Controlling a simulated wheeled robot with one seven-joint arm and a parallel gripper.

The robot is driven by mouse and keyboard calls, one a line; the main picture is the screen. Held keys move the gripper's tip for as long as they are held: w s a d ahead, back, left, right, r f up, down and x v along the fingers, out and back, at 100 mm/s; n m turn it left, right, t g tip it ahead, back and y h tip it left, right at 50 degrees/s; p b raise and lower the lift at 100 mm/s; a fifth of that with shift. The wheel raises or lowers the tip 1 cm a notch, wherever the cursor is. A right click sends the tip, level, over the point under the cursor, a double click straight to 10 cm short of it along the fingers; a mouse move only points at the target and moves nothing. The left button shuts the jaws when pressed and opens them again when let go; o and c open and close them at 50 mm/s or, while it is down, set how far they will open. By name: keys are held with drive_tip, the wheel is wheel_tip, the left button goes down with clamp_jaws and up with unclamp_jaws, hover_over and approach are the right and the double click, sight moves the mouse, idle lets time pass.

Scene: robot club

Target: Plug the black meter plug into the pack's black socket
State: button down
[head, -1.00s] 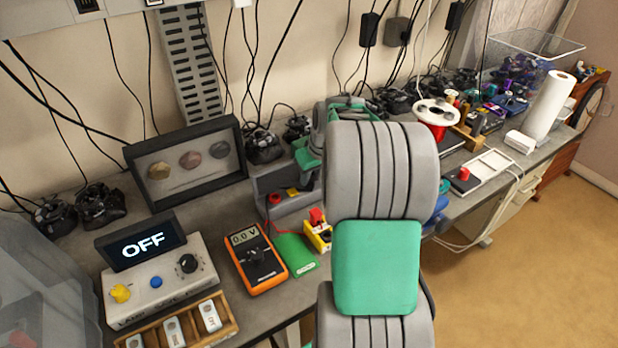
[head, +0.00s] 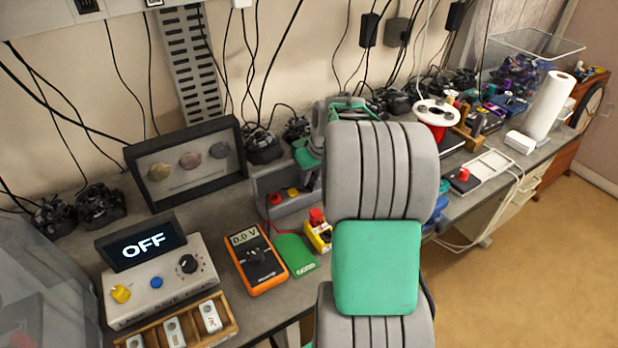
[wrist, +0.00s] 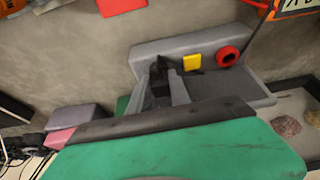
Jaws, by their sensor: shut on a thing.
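The black meter plug (wrist: 158,72) is between the fingertips of my gripper (wrist: 163,88) in the wrist view, against the near face of the grey pack (wrist: 150,48). The fingers hide the pack's black socket, so I cannot tell whether the plug is in it. A red plug (wrist: 228,57) sits on the pack to the right of a yellow patch (wrist: 192,62), with a lead running up from it. The orange meter (head: 262,262) reads 0.0 V.
A green case (head: 295,255) and a yellow block with a red button (head: 318,234) lie right of the meter. A control box reading OFF (head: 150,275) and a wooden tray (head: 215,330) are at left. A framed display (head: 185,165) stands behind. Cluttered bench extends right.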

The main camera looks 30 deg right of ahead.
drive_tip(key=shift+r+p, duration=0.6)
drive_tip(key=shift+r, duration=0.55)
drive_tip(key=shift+r+p, duration=0.95)
drive_tip(key=shift+r, duration=0.7)
drive_tip(key=c, duration=1.7)
unclamp_jaws()
clamp_jaws()
drive_tip(key=shift+a, duration=0.1)
